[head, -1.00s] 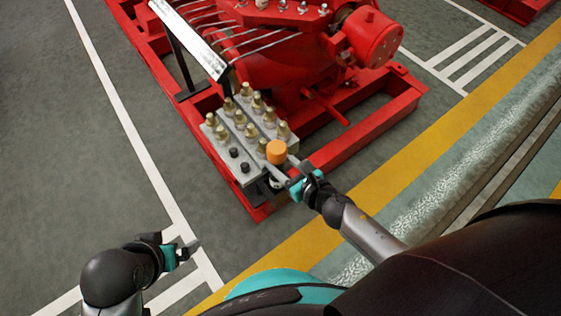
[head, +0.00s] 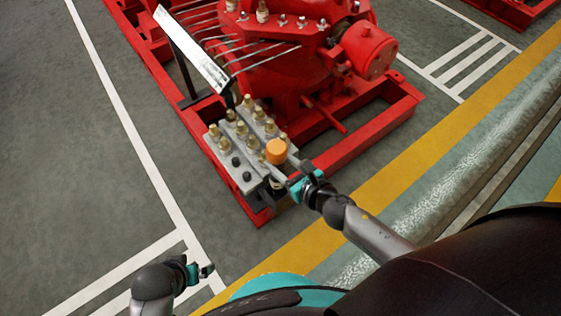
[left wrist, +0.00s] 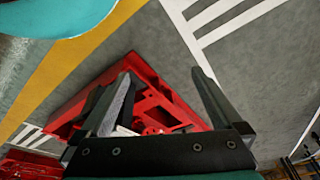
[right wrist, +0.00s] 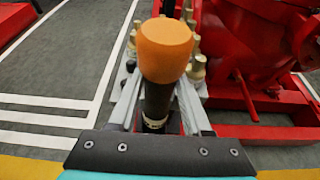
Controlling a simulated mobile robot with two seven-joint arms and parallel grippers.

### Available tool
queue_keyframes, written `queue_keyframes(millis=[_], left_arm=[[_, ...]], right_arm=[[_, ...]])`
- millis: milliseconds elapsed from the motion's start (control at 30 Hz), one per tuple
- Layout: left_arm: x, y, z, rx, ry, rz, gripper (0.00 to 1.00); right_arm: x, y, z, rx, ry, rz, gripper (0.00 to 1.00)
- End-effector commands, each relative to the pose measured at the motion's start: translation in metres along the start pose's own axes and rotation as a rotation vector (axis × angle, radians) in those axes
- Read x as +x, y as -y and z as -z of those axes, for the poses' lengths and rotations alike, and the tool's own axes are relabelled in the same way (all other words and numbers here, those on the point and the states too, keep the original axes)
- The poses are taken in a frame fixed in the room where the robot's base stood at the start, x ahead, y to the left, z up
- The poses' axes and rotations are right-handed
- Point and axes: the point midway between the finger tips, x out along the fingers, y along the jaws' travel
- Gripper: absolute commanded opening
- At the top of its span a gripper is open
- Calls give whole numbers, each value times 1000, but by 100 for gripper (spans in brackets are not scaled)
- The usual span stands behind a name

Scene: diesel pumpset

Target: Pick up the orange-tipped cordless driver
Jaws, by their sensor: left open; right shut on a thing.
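The cordless driver shows its orange tip (head: 276,151) in the head view, at the near right corner of the grey block. In the right wrist view its orange tip (right wrist: 165,50) points up toward the camera above a dark shaft. My right gripper (head: 287,178) is shut on the driver, with a finger on each side of the dark shaft in the right wrist view (right wrist: 155,112). The driver's lower end is mostly hidden. My left gripper (head: 205,270) is open and empty, low at the left over the floor, away from the driver.
The grey block (head: 243,187) carries several brass fittings and black knobs. It sits on the red pumpset frame (head: 350,150), with a slanted panel (head: 195,52) behind. Open grey floor (head: 60,180) with white lines lies to the left.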

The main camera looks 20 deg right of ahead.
Motion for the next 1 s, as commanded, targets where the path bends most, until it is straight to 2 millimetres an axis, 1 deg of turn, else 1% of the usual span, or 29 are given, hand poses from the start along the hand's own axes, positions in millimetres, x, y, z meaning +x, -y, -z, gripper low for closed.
queue_keyframes(millis=[33, 567, 700, 767, 867, 1000], left_arm=[[2, 0, -3, 0, 8, -1, 100], [34, 4, -33, 6, 44, 6, 100], [42, 6, -42, 8, 53, 8, 100], [41, 5, -39, 7, 46, 6, 100], [37, 3, -35, 6, 46, 4, 100], [28, 0, -28, 4, 43, -1, 100]], right_arm=[[-1, 0, -7, -1, 6, -1, 0], [-10, 0, -30, -1, 6, -1, 0], [-13, 0, -36, -1, 6, -1, 0], [-22, -1, -27, 3, 2, -1, 0], [-37, -1, -20, 2, 2, 0, 0], [-60, -1, -9, 4, 2, 0, 0]])
